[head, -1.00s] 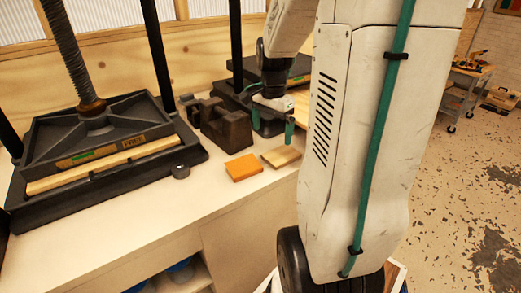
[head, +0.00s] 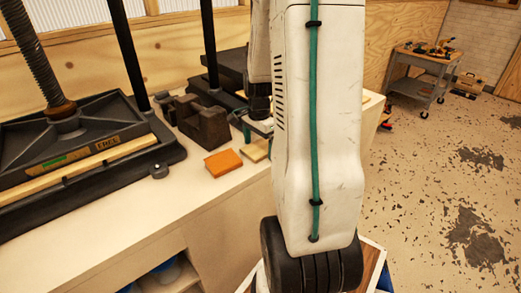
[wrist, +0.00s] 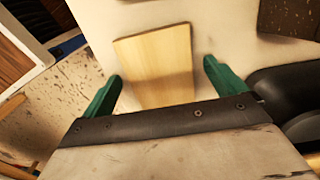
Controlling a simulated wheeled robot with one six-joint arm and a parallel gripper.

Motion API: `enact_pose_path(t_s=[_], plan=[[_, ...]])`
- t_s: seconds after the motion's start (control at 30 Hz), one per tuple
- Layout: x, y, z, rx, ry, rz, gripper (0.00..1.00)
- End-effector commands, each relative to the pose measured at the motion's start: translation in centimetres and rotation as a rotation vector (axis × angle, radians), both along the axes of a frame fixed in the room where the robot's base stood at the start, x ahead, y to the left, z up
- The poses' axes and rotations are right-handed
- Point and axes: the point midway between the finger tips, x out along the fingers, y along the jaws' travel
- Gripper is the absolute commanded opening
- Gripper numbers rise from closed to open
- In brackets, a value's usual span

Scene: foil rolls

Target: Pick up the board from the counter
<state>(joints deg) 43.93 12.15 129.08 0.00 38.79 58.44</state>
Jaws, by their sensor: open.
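The light wooden board (head: 255,151) lies flat on the pale counter (head: 120,232), right of an orange block (head: 223,163). In the wrist view the board (wrist: 156,58) lies between the green fingers of my gripper (wrist: 162,72). My gripper is open, with one finger on each side of the board and a gap on both sides. I cannot tell how high the fingertips are above the counter. In the head view my arm hides part of the gripper (head: 258,138).
A large black press (head: 85,150) stands left on the counter, and another press (head: 228,70) stands behind my gripper. Dark metal blocks (head: 203,122) sit behind the orange block. A trolley (head: 421,75) stands far right on the speckled floor.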

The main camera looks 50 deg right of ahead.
Motion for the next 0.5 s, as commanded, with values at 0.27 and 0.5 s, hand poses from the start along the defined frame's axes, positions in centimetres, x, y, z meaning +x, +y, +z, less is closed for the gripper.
enact_pose_path(t_s=[0.27, 0.5], plan=[[0.01, 0.00, 0.05, 0.000, 0.000, 0.000, 0.47], [0.02, 0.00, 0.08, 0.000, -0.001, 0.001, 0.47]])
